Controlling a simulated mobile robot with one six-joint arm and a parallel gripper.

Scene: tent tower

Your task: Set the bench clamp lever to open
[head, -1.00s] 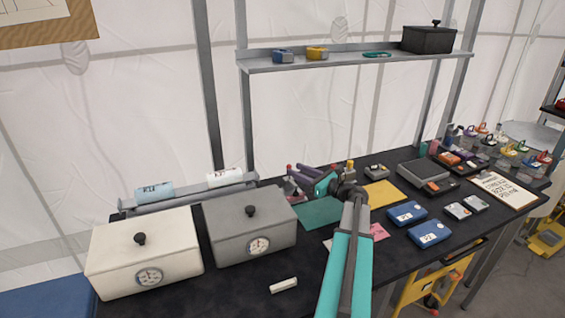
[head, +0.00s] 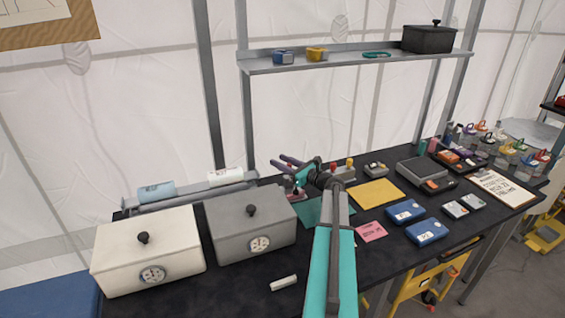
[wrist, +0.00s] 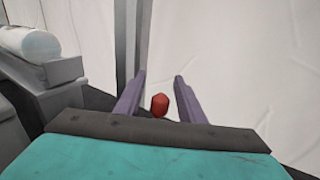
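What looks like the bench clamp, a small grey and red-pink thing (head: 293,194), stands at the back of the dark bench, beside the green mat. My arm partly hides it, so its lever position cannot be made out in the head view. My gripper (head: 279,161) is above and just behind it, fingers pointing to the back left. In the wrist view the two purple fingers (wrist: 159,88) are apart with a gap between them. A red knob (wrist: 160,104), perhaps the lever's end, shows in that gap, and I see no finger touching it.
A grey lidded box (head: 228,240) and a white one (head: 120,262) stand at left, before a rack with rolls (head: 225,175). A grey box with red and yellow knobs (head: 345,172) stands right of my gripper. A shelf (head: 360,60) hangs above. Blue boxes (head: 427,232) lie at right.

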